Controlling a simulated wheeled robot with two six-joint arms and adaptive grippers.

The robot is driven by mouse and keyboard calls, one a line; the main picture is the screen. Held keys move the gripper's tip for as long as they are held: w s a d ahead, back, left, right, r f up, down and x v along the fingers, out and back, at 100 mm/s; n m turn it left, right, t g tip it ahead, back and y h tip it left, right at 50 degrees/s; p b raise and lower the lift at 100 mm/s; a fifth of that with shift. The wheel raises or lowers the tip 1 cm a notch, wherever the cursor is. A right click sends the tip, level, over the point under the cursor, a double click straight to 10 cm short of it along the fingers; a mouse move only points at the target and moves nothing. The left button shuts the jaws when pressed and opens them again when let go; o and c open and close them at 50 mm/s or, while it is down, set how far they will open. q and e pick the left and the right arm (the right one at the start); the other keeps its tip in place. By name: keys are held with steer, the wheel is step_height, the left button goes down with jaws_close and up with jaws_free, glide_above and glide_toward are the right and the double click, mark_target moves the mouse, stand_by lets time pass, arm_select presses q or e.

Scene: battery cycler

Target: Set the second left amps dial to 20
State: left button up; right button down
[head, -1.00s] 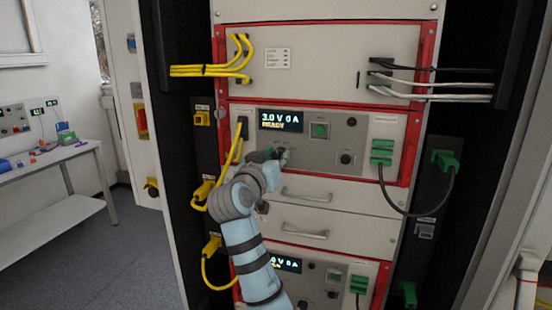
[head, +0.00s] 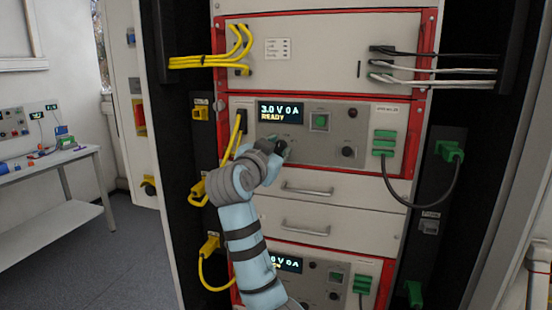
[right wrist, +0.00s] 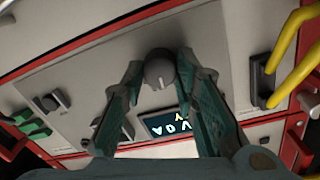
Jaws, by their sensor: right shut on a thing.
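The upper cycler panel (head: 325,118) has a display (head: 281,112) reading "3.0 V 0 A" and "READY". My right gripper (head: 283,150) is at the panel below this display. In the right wrist view, my right gripper (right wrist: 158,72) is shut on a round grey dial (right wrist: 160,70) with a pale mark, one finger on each side. My arm and gripper largely hide this dial in the head view. Any label or scale around it cannot be read. My left gripper is not in view.
Another dark knob (head: 348,152) sits to the right on the same panel, below a green button (head: 320,121). Yellow cables (head: 232,140) hang close left of my arm. Green plugs (head: 384,143) are at the right. Drawer handles (head: 306,189) stick out below.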

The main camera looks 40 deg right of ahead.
steer(key=shift+m+b, duration=0.5)
steer(key=shift+m, duration=0.5)
steer(key=c, duration=1.3)
jaws_free()
steer(key=v, duration=1.2)
steer(key=shift+s, duration=0.15)
steer(key=shift+d, duration=0.15)
